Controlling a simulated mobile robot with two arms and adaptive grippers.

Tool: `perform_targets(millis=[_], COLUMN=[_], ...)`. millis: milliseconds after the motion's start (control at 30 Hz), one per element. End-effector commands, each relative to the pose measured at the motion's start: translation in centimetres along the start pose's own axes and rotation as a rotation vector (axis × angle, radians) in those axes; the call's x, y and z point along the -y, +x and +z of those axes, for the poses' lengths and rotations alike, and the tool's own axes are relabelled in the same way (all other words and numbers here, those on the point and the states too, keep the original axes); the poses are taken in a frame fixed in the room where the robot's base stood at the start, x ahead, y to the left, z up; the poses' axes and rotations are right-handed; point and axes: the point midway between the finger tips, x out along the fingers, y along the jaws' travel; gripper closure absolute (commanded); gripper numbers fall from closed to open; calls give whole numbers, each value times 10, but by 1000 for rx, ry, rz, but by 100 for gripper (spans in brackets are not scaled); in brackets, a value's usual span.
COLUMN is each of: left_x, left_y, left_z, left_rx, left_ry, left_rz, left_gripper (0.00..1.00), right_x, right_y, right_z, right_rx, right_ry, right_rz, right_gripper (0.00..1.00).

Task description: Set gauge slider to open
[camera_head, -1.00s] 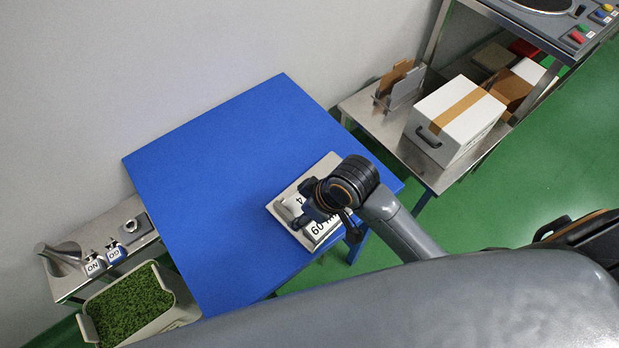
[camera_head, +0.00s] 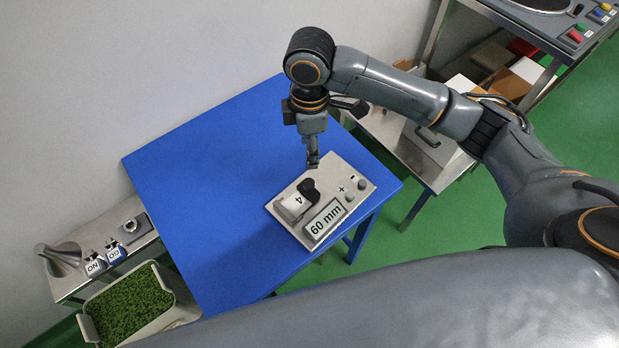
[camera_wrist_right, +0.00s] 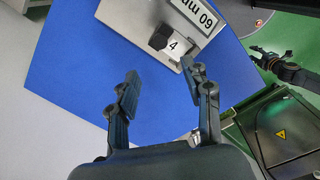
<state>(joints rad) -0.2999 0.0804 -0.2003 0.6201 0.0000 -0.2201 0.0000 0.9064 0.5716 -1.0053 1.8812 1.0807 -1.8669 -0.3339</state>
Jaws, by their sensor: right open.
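The gauge (camera_head: 347,208) is a pale box lying on the blue table near its front right edge. It has a "60 mm" display, plus and minus marks and round buttons. A white slider block (camera_head: 295,203) marked "4" sits on it beside a black piece (camera_head: 309,189). The block also shows in the right wrist view (camera_wrist_right: 174,46). My right gripper (camera_head: 313,163) hangs just behind the gauge, pointing down. In the right wrist view its fingers (camera_wrist_right: 158,88) are apart and empty. A dark jointed part, apparently my left gripper (camera_wrist_right: 264,58), shows at the right, its jaws unclear.
The blue table (camera_head: 215,165) is otherwise clear. At right, a low shelf holds a white box (camera_head: 425,145). A grey wall stands behind.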

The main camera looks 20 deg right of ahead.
Motion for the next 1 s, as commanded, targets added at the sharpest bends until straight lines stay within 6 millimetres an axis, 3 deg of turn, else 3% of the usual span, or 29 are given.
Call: perform_targets(millis=[167, 700, 1000], left_x=[0, 0, 0], left_y=[-3, -19, -20], left_z=[0, -2, -2], left_rx=[0, 0, 0], left_ry=[0, 0, -1], left_rz=[0, 0, 1], left_gripper=[60, 60, 60], right_x=[0, 1, 0], right_y=[16, 119, 137], right_z=[1, 0, 0], right_rx=[4, 2, 1], right_ry=[0, 0, -2], right_rz=[-5, -2, 1], right_gripper=[50, 50, 50])
